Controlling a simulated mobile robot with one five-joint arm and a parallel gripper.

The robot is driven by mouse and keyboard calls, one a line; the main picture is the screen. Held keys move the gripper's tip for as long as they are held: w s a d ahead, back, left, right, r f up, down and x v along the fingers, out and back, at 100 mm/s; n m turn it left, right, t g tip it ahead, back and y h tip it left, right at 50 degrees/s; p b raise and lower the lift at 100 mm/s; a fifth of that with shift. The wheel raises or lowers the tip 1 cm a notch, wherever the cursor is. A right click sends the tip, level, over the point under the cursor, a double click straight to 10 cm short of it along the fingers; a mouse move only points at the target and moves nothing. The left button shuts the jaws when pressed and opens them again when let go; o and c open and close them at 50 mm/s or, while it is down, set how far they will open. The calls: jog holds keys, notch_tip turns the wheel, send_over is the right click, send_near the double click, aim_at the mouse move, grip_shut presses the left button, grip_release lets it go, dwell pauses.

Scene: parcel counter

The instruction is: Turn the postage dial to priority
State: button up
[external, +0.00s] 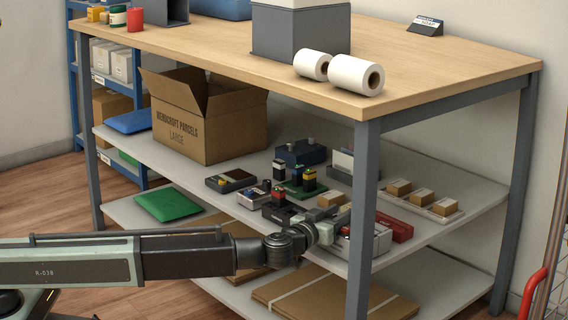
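My arm reaches in from the left, and my gripper (340,228) is at the front right of the middle shelf, beside a table leg. It is small and partly mixed with the things behind it, so I cannot tell whether its fingers are open or shut. A light grey box-like unit (371,241) stands right by the gripper, partly hidden by the table leg. I cannot make out a postage dial or a priority mark on it. Whether the gripper touches the unit cannot be told.
The middle shelf (440,237) holds several small dark devices (279,208), a tray of small boxes (421,200), a red item (394,226) and an open cardboard box (205,118). The front table leg (363,215) stands close to my gripper. White rolls (357,76) lie on the tabletop.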

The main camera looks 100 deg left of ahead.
grip_shut()
jog(key=shift+t, duration=0.3)
jog(key=m+t+h, duration=0.4)
jog(key=h, duration=0.1)
jog(key=shift+w+d, duration=0.3)
jog(key=shift+d, duration=0.05)
jog(key=shift+w+d+m+t+h, duration=0.15)
jog(key=shift+m+t+h, duration=0.3)
jog(key=shift+m+h, duration=0.3)
jog(key=shift+w+d+m+t+h, duration=0.1)
jog(key=shift+d+m+t+h, duration=0.1)
jog(key=shift+m+t+h, duration=0.55)
jog(key=shift+w+d+m+t+h, duration=0.15)
jog(key=shift+m+h, duration=0.35)
jog(key=shift+h, duration=0.8)
grip_release()
